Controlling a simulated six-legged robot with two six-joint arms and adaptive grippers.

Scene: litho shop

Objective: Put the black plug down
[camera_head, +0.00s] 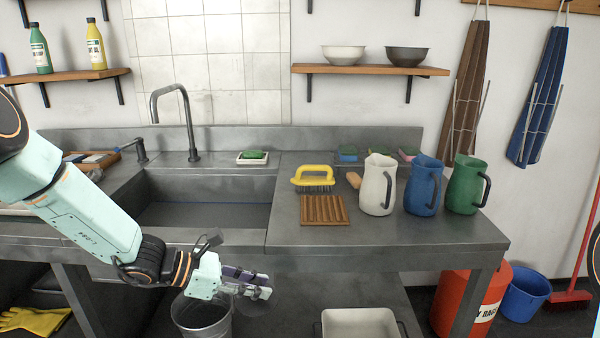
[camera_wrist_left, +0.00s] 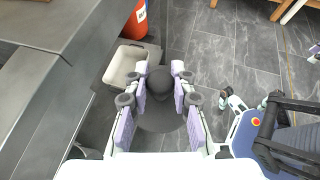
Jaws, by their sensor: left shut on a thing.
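The black plug (camera_wrist_left: 160,115) shows in the left wrist view as a dark round knob above a wider dark disc. My left gripper (camera_wrist_left: 161,75) is shut on the knob, with a finger on each side. In the head view my left gripper (camera_head: 246,282) is in front of the sink counter, below its front edge, above the floor side. The plug is hard to make out there. The steel sink basin (camera_head: 205,215) lies behind the gripper.
The counter right of the sink holds a wooden ribbed board (camera_head: 323,210), a yellow brush (camera_head: 314,176), and white (camera_head: 376,190), blue (camera_head: 421,190) and green jugs (camera_head: 463,190). A metal bucket (camera_head: 200,318) and a pale tub (camera_head: 360,323) are below. Bare counter lies in front of the board.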

